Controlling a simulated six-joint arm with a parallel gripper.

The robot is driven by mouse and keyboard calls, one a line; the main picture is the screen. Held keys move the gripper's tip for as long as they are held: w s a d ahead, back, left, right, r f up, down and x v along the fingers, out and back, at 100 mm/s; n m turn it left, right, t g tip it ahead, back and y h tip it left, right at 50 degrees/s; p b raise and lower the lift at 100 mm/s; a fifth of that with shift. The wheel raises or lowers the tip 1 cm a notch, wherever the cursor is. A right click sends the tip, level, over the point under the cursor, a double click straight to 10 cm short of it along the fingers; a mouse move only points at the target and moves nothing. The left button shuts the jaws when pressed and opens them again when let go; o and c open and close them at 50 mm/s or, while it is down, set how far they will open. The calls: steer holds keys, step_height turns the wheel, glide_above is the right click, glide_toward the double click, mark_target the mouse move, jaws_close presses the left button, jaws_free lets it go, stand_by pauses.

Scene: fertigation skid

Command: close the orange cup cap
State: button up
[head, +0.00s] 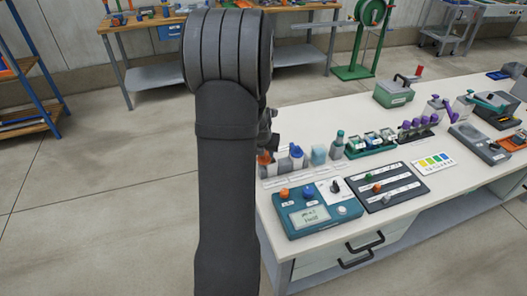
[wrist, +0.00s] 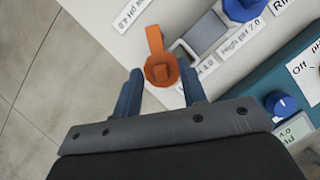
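The orange cup cap (wrist: 161,70) is in the wrist view, round with a raised grip in its middle and an orange strap (wrist: 155,40) running up from it. In the head view a bit of orange (head: 264,158) shows beside my arm. My gripper (wrist: 161,78) is open, with one blue finger on each side of the cap in the picture. A gap shows on the left; the right finger appears very close to the cap's edge. I cannot tell the height between fingers and cap. My arm hides most of this spot in the head view.
A grey block-like holder (wrist: 205,32) stands right of the cap, beside a blue-capped cup (wrist: 243,8). A teal meter (head: 318,213) with knobs lies in front. A black slider panel (head: 380,187) is to its right. The table's edge and floor (wrist: 40,70) lie left.

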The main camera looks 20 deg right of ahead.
steer(key=shift+r, duration=0.1)
steer(key=v, duration=1.7)
steer(key=shift+r, duration=0.15)
steer(key=shift+w, duration=0.1)
steer(key=c, duration=0.5)
steer(key=shift+w+m, duration=0.25)
steer(key=shift+m, duration=0.15)
jaws_close()
steer(key=w+a+f+m+g, duration=0.25)
steer(key=w+m, duration=0.25)
steer(key=m, duration=0.4)
steer(key=w+a+f+m+g, duration=0.25)
steer(key=w+f+m, duration=0.2)
steer(key=m, duration=0.35)
steer(key=s+d+f, duration=0.2)
steer(key=d+f, duration=0.4)
steer(key=f, duration=0.2)
steer(key=shift+s+f, duration=0.25)
steer(key=shift+f, duration=0.15)
